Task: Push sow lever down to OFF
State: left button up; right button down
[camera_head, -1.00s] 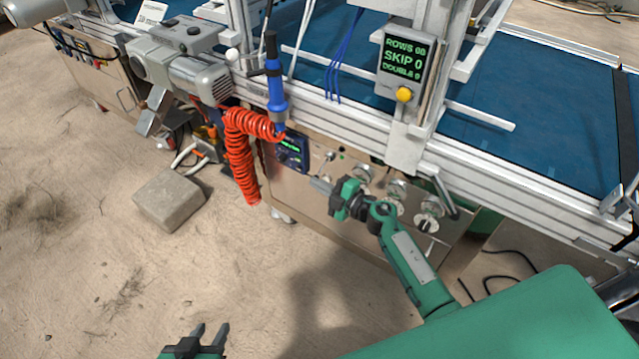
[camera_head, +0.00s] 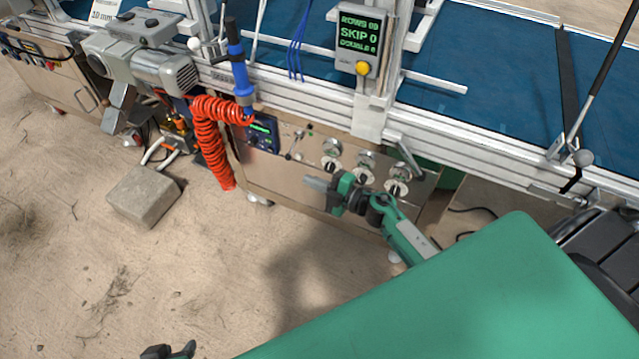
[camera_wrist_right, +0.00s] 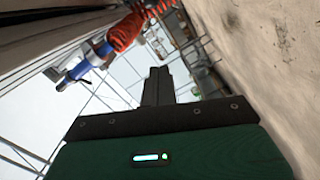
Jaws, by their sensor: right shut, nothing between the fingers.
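The front control panel (camera_head: 310,170) of the seeder carries a small thin lever (camera_head: 294,147) at its left, beside the dark display box; I take it for the sow lever. It slants from upper right to lower left; its label is too small to read. My right gripper (camera_head: 310,183) is shut and empty, in front of the panel, lower and right of the lever in the picture and seemingly apart from it. Its closed fingers also show in the right wrist view (camera_wrist_right: 157,86), where the lever cannot be made out. My left gripper (camera_head: 170,350) shows only its spread fingertips at the bottom edge.
Right of the lever are several round dials (camera_head: 364,161) with knobs. A coiled red hose (camera_head: 208,140) and blue tool (camera_head: 239,75) hang to the left. A counter display (camera_head: 358,38) stands above. A stone block (camera_head: 144,195) lies on the ground.

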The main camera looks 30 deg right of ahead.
jog(key=shift+v, duration=1)
